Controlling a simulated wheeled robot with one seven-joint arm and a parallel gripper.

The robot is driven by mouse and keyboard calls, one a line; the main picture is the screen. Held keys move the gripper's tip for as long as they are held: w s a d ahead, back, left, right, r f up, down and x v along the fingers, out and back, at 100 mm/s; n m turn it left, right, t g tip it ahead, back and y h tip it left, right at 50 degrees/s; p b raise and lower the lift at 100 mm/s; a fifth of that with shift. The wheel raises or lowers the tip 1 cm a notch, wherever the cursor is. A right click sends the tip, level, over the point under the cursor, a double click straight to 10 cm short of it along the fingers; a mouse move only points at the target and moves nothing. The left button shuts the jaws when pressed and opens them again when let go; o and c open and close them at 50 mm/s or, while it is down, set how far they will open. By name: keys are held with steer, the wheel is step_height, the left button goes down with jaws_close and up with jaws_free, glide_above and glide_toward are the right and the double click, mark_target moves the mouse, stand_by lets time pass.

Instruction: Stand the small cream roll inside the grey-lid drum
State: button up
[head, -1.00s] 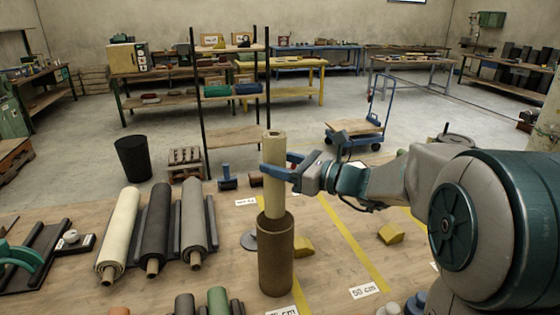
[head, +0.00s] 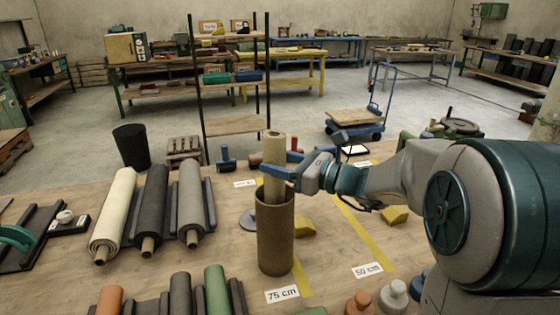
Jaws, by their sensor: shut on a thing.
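The small cream roll (head: 274,146) is upright, its lower part hidden inside the open brown drum (head: 276,237). Its upper part sticks out well above the rim. My gripper (head: 279,166) is shut on the roll above the drum's mouth, with blue fingers on either side. The drum stands upright on the wooden table. A grey disc (head: 249,219), seemingly its lid, lies flat beside it on the left, partly hidden behind it. Whether the roll touches the drum's floor is hidden.
A larger cream roll (head: 113,210), a black roll (head: 155,205) and a grey roll (head: 191,198) lie left. Yellow wedges (head: 394,215) lie right of the drum. A 75 cm label (head: 282,294) is in front. Several rolls and bottles line the near edge.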

mark_target(292, 200)
steer(key=shift+f+b, duration=2.9)
steer(key=shift+f, duration=0.9)
steer(key=shift+s+f, duration=0.1)
steer(key=shift+f, duration=0.2)
steer(key=shift+f, duration=0.15)
steer(key=o, duration=1.4)
steer(key=shift+f, duration=0.2)
steer(key=shift+d, duration=0.15)
steer(key=v, duration=0.9)
steer(key=r+v, duration=0.1)
steer(key=v, duration=0.3)
steer(key=shift+s+d+b, duration=0.2)
steer(key=shift+d+b, duration=0.05)
steer(key=shift+b, duration=0.05)
